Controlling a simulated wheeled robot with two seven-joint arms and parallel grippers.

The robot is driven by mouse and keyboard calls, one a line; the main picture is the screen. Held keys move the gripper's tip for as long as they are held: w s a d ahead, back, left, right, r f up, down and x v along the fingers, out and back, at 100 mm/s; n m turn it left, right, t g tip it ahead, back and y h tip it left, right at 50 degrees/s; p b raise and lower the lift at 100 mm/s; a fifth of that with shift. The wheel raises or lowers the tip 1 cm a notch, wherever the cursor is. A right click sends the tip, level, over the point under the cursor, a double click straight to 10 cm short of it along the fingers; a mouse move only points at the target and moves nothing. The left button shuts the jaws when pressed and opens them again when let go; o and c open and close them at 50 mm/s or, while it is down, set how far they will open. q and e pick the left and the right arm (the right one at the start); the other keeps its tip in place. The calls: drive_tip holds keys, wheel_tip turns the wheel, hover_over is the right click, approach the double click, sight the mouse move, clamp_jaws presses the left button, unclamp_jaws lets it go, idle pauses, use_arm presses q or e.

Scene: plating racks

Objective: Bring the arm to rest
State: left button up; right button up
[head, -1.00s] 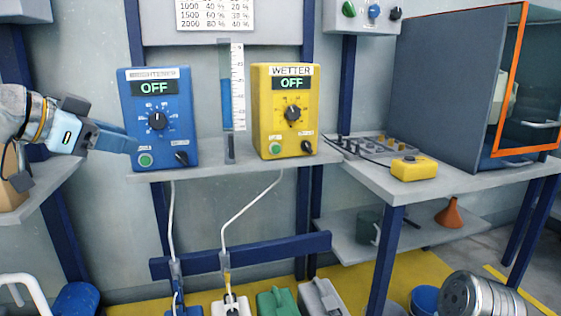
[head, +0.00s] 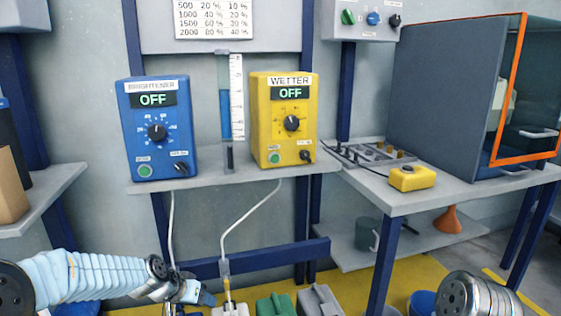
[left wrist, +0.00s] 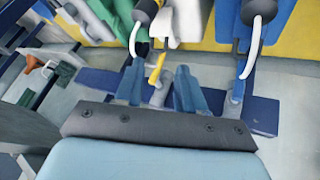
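My left arm (head: 100,277) reaches in low from the left in the head view. Its gripper (head: 195,296) hangs at the bottom, below the shelf and partly cut off by the frame. In the left wrist view the two blue fingers of my left gripper (left wrist: 158,86) stand apart. A yellow nozzle piece (left wrist: 156,68) and a white cable show beyond the gap, and nothing is clearly held. My right gripper is in neither view.
The blue brightener box (head: 158,130) and yellow wetter box (head: 284,118), both reading OFF, stand on the shelf (head: 230,170). Jugs (head: 275,302) stand below near the left gripper. A blue rail (head: 260,258) crosses behind. A bench (head: 400,190) stands right.

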use_arm(q)
drive_tip(key=s+d+f+n+g+p, duration=0.1)
drive_tip(key=s+d+f, duration=0.1)
drive_tip(key=s+f, duration=0.35)
drive_tip(key=s+d+f+n+g, duration=0.1)
drive_tip(key=s+d+f, duration=0.15)
drive_tip(key=f, duration=0.55)
drive_tip(key=s+d+f+g, duration=0.1)
drive_tip(key=s+f, duration=0.2)
drive_tip(key=s, duration=0.3)
drive_tip(key=s+d+f+n+g+p, duration=0.1)
drive_tip(key=s+d+f, duration=0.1)
drive_tip(key=s, duration=0.4)
drive_tip(key=s+d+f+g, duration=0.1)
drive_tip(key=s+f, duration=0.3)
drive_tip(key=s, duration=0.3)
drive_tip(key=shift+d+f+n, duration=0.2)
drive_tip(key=shift+f+n, duration=0.2)
